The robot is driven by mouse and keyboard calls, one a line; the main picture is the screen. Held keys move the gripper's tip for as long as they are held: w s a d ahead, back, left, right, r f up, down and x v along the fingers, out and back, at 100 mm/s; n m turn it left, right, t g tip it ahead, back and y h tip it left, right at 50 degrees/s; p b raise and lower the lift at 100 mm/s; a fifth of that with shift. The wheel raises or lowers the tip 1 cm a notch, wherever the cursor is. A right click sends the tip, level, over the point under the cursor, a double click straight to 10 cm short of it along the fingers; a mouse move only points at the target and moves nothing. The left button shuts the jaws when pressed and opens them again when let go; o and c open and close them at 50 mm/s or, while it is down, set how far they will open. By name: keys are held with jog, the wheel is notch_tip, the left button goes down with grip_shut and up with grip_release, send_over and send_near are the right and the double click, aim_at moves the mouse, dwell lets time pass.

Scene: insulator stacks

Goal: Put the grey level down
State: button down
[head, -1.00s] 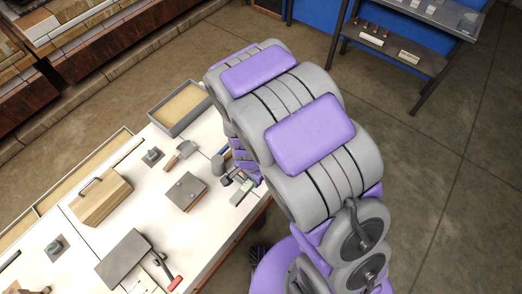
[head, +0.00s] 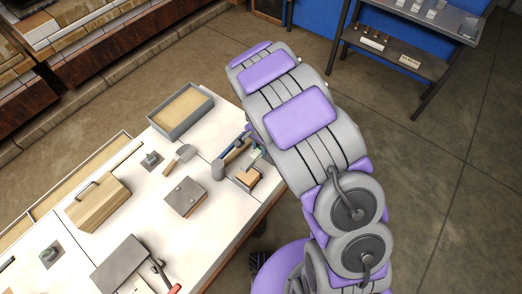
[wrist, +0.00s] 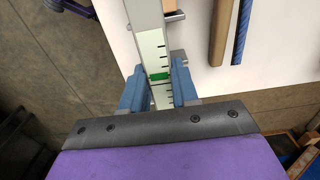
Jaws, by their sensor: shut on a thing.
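The grey level (wrist: 145,18) has a pale scale window and a green vial. My gripper (wrist: 158,90), with blue fingers, is shut on it in the wrist view. The level points away from the fingers toward the white table, near the table's edge. I cannot tell whether its far end touches the table. In the head view, a small pale part of the level (head: 257,153) seems to show beside my arm, near the table's right edge. My arm hides most of the gripper there.
A wooden block (head: 247,178) sits close to the level. A grey tray (head: 182,132) stands at the table's far corner. A flat grey box (head: 185,197) and wooden toolbox (head: 97,203) lie left.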

aim_at(260, 152)
jog(key=f, duration=0.2)
jog(key=shift+a+f, duration=0.3)
jog(key=shift+f, duration=0.05)
jog(key=shift+r, duration=0.1)
jog(key=shift+d, duration=0.2)
jog(key=shift+d+f, duration=0.15)
jog(key=shift+f, duration=0.05)
jog(key=shift+a+f, duration=0.2)
jog(key=shift+f, duration=0.2)
jog(key=c, duration=1.3)
grip_release()
jog(key=o, duration=0.5)
jog(key=shift+d, duration=0.1)
